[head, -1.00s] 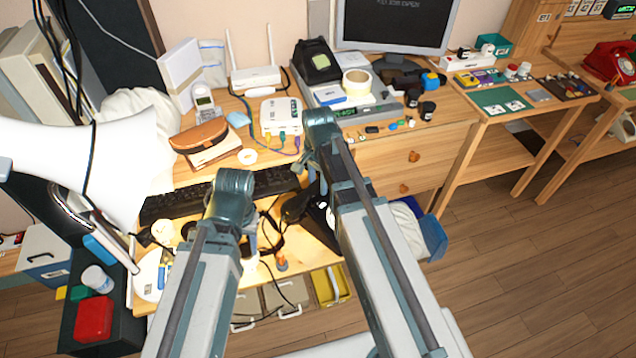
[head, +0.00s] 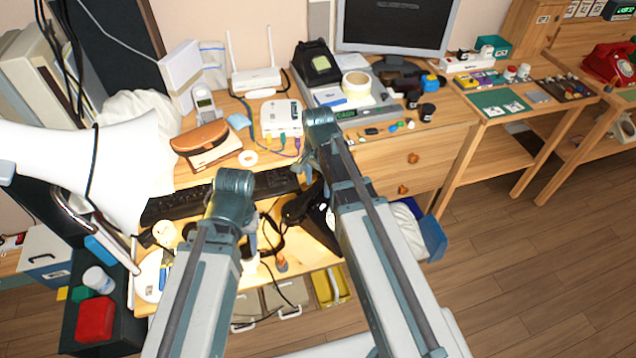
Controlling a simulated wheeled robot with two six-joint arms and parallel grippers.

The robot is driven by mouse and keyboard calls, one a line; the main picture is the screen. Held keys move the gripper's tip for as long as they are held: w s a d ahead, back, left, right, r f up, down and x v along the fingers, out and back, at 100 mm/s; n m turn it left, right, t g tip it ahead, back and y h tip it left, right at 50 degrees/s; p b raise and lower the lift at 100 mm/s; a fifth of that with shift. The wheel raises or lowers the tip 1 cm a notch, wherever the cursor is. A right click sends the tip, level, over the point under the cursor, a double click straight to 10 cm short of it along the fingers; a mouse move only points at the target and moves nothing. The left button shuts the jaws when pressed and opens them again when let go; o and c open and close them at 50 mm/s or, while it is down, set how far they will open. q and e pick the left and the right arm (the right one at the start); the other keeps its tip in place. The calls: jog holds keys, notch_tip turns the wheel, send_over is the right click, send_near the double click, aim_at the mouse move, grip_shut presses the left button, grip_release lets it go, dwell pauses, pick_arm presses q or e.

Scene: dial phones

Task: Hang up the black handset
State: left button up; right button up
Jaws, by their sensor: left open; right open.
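A black handset (head: 296,208) shows between my two arms, near the front of the desk. A black phone body beside it is mostly hidden behind my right arm, so I cannot tell how the handset rests against it. A dark cord (head: 270,238) hangs to the left of the handset. My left gripper (head: 250,238) is open, left of the handset, its fingers largely hidden by my own wrist. My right gripper (head: 310,166) is open above and behind the handset, partly hidden by its own arm. Neither gripper visibly holds anything.
A black keyboard (head: 170,208) lies behind my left arm. A white lamp shade (head: 85,165) fills the left side. A white router (head: 281,117), a brown case (head: 200,138) and a tape roll (head: 356,84) crowd the desk. A red phone (head: 608,62) stands far right.

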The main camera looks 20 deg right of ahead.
notch_tip(320, 180, up, 13)
jog(key=p, duration=1.2)
jog(key=shift+a, duration=0.1)
jog(key=s+a+n+h, duration=0.1)
jog(key=s+a+n, duration=0.9)
jog(key=s+n, duration=0.4)
jog(key=shift+s+a+n, duration=0.15)
jog(key=shift+n, duration=0.45)
